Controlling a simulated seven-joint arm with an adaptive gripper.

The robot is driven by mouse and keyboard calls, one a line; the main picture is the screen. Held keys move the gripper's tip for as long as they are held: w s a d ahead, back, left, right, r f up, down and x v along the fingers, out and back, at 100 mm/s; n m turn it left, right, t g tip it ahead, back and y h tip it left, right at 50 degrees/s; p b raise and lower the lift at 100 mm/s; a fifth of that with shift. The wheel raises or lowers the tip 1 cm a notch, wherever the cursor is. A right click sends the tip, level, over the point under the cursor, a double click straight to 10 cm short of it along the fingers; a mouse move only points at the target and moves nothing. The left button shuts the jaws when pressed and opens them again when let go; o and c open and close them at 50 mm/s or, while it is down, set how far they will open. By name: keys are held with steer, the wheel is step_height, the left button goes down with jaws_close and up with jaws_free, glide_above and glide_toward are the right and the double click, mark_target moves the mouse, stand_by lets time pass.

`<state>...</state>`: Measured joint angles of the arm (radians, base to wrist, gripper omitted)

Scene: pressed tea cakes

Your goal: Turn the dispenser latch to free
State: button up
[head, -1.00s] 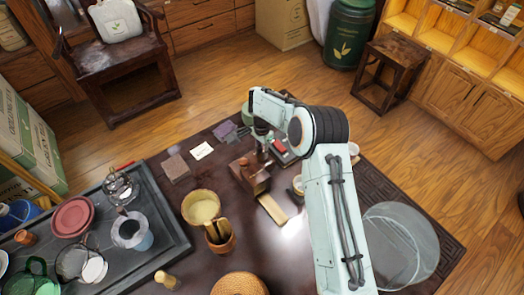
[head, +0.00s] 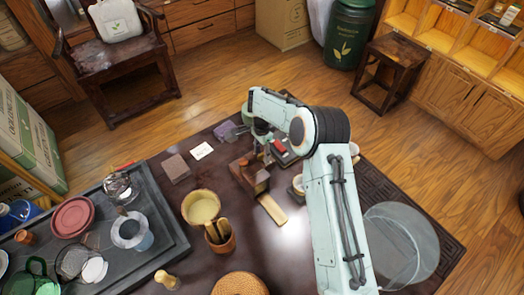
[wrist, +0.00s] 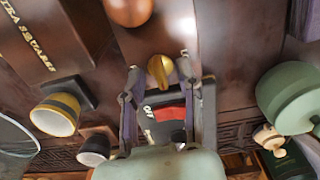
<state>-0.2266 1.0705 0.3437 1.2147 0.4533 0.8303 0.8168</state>
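The dispenser (head: 249,176) is a dark reddish-brown wooden box with a round knob on top, standing near the table's far side. In the wrist view its side (wrist: 45,35) with pale lettering and the copper-coloured knob (wrist: 128,10) show. A small rounded brass latch (wrist: 160,71) shows between my fingertips. My gripper (wrist: 160,76) is open, one finger on each side of the latch. I see gaps beside the latch; contact cannot be told for certain.
A tan wooden piece (head: 271,209) lies before the dispenser. A red-and-black item (wrist: 168,115) lies beyond my fingers. Small cups (wrist: 57,113) and a green vessel (wrist: 291,98) flank them.

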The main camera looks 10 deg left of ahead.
mark_target(262, 154)
step_height(262, 154, up, 12)
stand_by(0.6)
stand_by(0.4)
